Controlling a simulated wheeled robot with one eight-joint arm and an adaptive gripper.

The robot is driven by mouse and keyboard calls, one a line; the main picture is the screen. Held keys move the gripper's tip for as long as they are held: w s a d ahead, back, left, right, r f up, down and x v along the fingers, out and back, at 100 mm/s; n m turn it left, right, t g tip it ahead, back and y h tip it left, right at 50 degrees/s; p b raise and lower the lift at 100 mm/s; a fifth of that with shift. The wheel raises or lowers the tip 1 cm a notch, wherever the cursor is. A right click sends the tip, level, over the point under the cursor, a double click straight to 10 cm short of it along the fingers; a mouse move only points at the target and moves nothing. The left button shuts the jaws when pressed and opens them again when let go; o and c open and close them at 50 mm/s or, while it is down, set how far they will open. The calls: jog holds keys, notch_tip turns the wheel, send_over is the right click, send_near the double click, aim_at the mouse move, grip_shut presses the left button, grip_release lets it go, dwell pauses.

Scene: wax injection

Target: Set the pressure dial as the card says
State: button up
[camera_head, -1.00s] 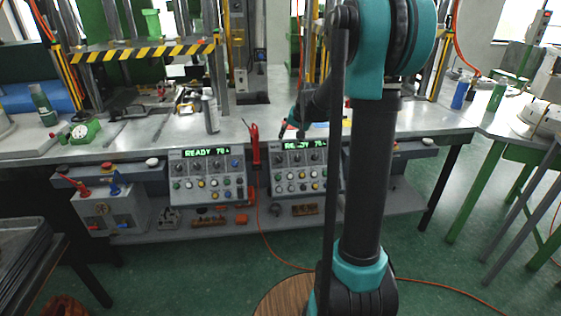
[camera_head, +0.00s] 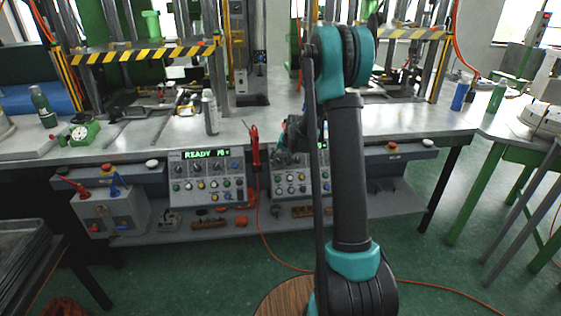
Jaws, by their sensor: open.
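Two grey control panels are set along the bench front. The left panel (camera_head: 207,195) has a row of dark dials (camera_head: 205,168) and a green readout (camera_head: 205,153) with "READY" and a number too small to read surely. The right panel (camera_head: 289,198) has a similar layout, but its readout and upper dials are largely covered by my gripper and arm. My gripper (camera_head: 283,143) is in front of the top of the right panel, small and partly hidden by my forearm. It looks empty; contact with a dial cannot be told. I cannot make out a card.
A grey box (camera_head: 110,212) with red and blue handles is at the left. Bottles and tools stand on the bench (camera_head: 165,130). A green table frame (camera_head: 508,170) is at the right.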

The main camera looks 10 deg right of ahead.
jog(key=shift+w+f, duration=0.1)
jog(key=shift+f, duration=0.1)
grip_shut()
dwell(0.3)
